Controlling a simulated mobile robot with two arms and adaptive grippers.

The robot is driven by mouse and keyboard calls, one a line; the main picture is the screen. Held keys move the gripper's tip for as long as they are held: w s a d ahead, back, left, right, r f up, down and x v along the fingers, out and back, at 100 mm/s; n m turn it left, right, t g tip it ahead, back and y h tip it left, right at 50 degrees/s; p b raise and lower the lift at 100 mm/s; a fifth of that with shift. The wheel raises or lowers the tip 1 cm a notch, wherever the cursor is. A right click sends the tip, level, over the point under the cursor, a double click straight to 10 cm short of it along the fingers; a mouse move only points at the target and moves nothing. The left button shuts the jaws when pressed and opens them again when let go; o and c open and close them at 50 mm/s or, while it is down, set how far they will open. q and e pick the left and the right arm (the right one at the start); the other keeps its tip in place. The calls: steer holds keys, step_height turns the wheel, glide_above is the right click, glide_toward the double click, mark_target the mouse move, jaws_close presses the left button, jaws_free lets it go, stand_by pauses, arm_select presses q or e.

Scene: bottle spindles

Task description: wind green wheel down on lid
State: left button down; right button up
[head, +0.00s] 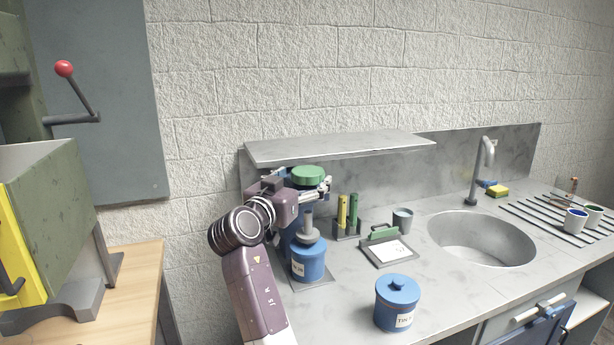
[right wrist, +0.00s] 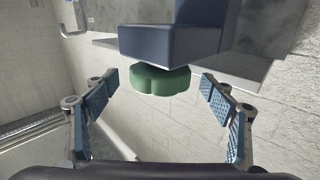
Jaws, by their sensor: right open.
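The green wheel (head: 308,174) sits at the top of a spindle stand under the grey shelf. Below it a grey spindle foot (head: 308,237) is over a blue tin (head: 308,263) with a white label; I cannot tell whether it touches the lid, which is mostly hidden. My right gripper (head: 318,187) is at the wheel's height, close to it. In the right wrist view the gripper (right wrist: 160,108) is open, and the lobed green wheel (right wrist: 160,82) shows between its spread fingers, with no finger seen touching it. My left gripper is not in view.
A second blue tin (head: 397,305) with a knobbed lid stands in front on the counter. A grey shelf (head: 335,147) overhangs the stand. A yellow-and-green holder (head: 347,215), a card stand (head: 385,248) and a cup (head: 403,219) are to the right, before the sink (head: 480,240).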

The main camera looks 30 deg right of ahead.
steer(key=v, duration=0.4)
steer(key=shift+s+a, duration=0.2)
steer(key=shift+a, duration=0.1)
steer(key=shift+w+a+f+m+g+h+b, duration=0.25)
steer(key=shift+w+m+g+h+b, duration=0.15)
steer(key=shift+g, duration=0.2)
steer(key=shift+w+d+f+m+g+h, duration=0.15)
steer(key=shift+w+m+g+h, duration=0.2)
steer(key=shift+g, duration=0.35)
steer(key=p+x, duration=0.1)
steer(key=x, duration=0.5)
steer(key=shift+d+p, duration=0.2)
steer(key=shift+p, duration=0.2)
steer(key=shift+w+d, duration=0.3)
steer(key=shift+d, duration=0.3)
